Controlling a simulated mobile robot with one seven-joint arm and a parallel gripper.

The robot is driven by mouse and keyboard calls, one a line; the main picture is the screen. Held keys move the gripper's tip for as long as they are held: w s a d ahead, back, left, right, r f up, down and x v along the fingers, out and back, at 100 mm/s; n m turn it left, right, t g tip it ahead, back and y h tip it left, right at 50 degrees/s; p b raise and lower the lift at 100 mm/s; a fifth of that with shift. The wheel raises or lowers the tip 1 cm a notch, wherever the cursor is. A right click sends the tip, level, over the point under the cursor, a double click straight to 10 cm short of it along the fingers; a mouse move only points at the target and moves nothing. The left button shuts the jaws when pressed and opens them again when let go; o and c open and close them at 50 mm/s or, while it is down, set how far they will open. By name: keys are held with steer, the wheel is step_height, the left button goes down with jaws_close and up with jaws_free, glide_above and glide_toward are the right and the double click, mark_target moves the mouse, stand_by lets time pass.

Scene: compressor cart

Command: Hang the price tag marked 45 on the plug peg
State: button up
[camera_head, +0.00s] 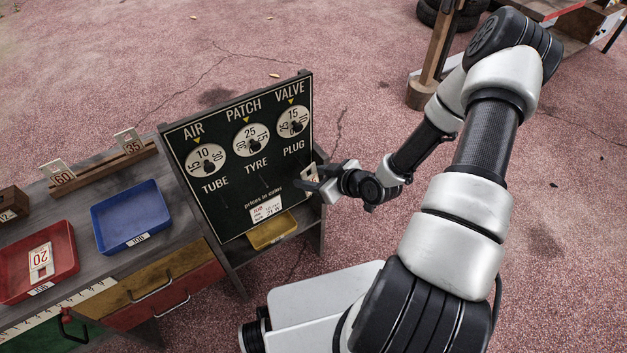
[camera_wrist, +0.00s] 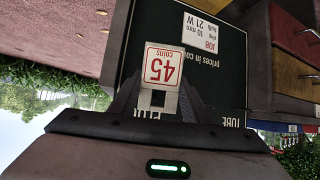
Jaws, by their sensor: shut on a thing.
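The price tag marked 45 (camera_wrist: 163,66) is white with red figures and the word "coins". It appears upside down in the wrist view. My gripper (camera_wrist: 160,100) is shut on the tag's lower part in that view. In the head view my gripper (camera_head: 318,183) is at the right edge of the dark price board (camera_head: 222,205), just below the PLUG label (camera_head: 294,147). The tag (camera_head: 309,172) is seen there edge-on and small. I cannot make out the plug peg; it is hidden or too small. I cannot tell whether the tag touches the board.
Tags marked 60 (camera_head: 62,177) and 35 (camera_head: 132,147) stand on a wooden rack. A tag marked 20 (camera_head: 41,262) lies in a red tray (camera_head: 65,240). A blue tray (camera_head: 131,217) and a yellow tray (camera_head: 272,231) are nearby. A wooden post (camera_head: 432,65) stands behind my arm.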

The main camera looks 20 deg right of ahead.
steer(key=shift+w+a+f+b, duration=0.15)
steer(key=shift+w+a+b, duration=0.1)
steer(key=shift+w, duration=0.4)
steer(key=shift+w+a+f+b, duration=0.1)
steer(key=shift+w+a+b, duration=0.15)
steer(key=shift+w, duration=0.35)
steer(key=shift+w+a+f+b, duration=0.15)
steer(key=shift+w+b, duration=0.1)
steer(key=shift+w, duration=0.4)
steer(key=shift+a, duration=0.15)
steer(key=o, duration=1.1)
